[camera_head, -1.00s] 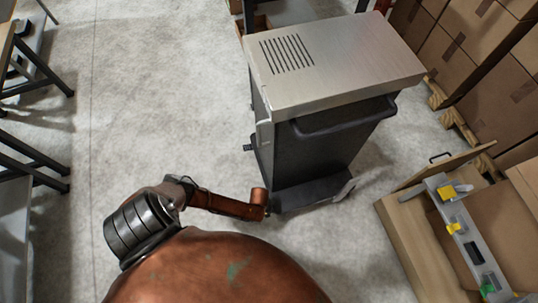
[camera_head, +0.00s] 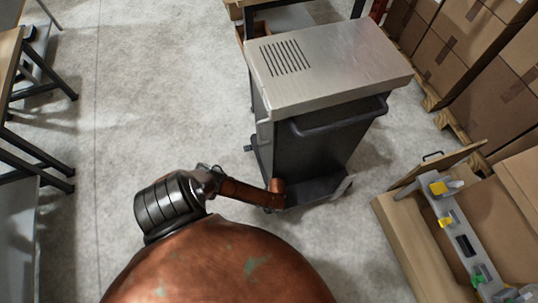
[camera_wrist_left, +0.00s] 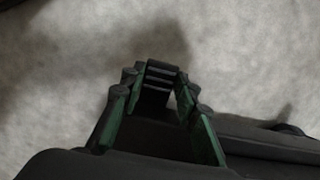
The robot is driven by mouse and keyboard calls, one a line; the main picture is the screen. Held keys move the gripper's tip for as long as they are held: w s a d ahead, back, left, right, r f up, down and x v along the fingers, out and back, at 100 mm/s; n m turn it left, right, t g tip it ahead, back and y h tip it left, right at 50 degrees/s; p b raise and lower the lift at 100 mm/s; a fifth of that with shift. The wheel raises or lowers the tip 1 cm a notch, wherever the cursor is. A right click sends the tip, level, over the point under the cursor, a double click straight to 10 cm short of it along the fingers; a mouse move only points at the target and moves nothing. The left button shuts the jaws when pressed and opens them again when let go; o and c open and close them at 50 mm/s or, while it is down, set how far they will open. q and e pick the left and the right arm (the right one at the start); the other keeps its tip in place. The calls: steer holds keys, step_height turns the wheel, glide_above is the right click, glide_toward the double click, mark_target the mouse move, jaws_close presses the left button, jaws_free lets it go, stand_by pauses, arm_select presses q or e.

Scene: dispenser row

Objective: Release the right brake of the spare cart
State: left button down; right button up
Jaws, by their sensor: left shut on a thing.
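The spare cart (camera_head: 318,152) is dark grey with a brushed silver top and a dark push handle (camera_head: 333,117). It stands upright on the floor in the middle of the head view. My left arm reaches to the near lower edge of its base, and its gripper is hidden there by the arm. In the left wrist view my left gripper (camera_wrist_left: 158,92), with green fingers, is shut on a small black ridged piece (camera_wrist_left: 158,72), which looks like the brake pedal. The dark edge of the cart base (camera_wrist_left: 265,140) lies beside it. My right gripper is not in view.
Stacked cardboard boxes (camera_head: 470,60) on pallets stand at the right. An open wooden box (camera_head: 395,225) with a grey rail of yellow and green parts (camera_head: 455,228) is at lower right. Table frames (camera_head: 45,85) stand at the left. The floor left of the cart is clear.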

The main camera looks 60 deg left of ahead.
arm_select(q)
steer(key=c, duration=1.5)
jaws_free()
steer(key=shift+r, duration=0.1)
step_height(320, 180, up, 12)
steer(key=w, duration=0.2)
steer(key=shift+d, duration=0.25)
